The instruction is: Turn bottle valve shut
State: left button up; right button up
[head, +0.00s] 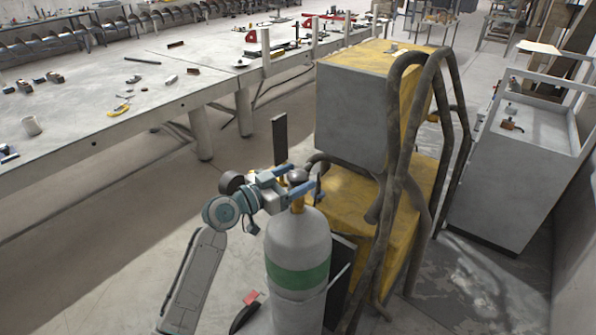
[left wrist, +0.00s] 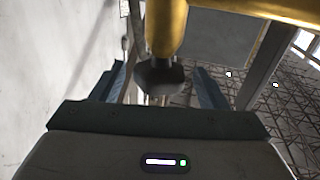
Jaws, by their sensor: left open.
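The bottle (head: 298,250) is a grey gas cylinder with a green band, standing upright low in the middle of the head view. A yellow valve body (head: 297,204) rises from its top and carries a dark round knob (head: 297,175). My left gripper (head: 302,178) comes in from the left at valve height, with its blue fingers open to either side of the knob. In the left wrist view, the dark knob (left wrist: 160,76) on the yellow valve stem (left wrist: 166,28) shows between the two spread fingers. Finger contact cannot be made out. My right gripper is out of view.
A yellow machine with a grey box (head: 352,118) stands right behind the bottle. Thick brown hoses (head: 401,170) arch down close on the bottle's right. A long workbench (head: 110,125) with scattered tools lies left. A grey cabinet (head: 515,165) stands right. Floor between bench and bottle is mostly clear.

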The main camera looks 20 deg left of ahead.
pick_arm(q)
jog(key=shift+w+d, duration=0.45)
jog(key=shift+w, duration=0.1)
jog(key=c, duration=1)
jog(key=b, duration=0.1)
jog(key=h+b, duration=0.1)
jog(key=b, duration=0.1)
jog(key=shift+a+f+m+g, duration=0.1)
jog(key=shift+f+m+g, duration=0.15)
jog(key=shift+m+g, duration=0.15)
jog(key=shift+r+m+g+h+b, duration=0.2)
jog(key=shift+m+g+h+b, duration=0.1)
jog(key=shift+b, duration=0.6)
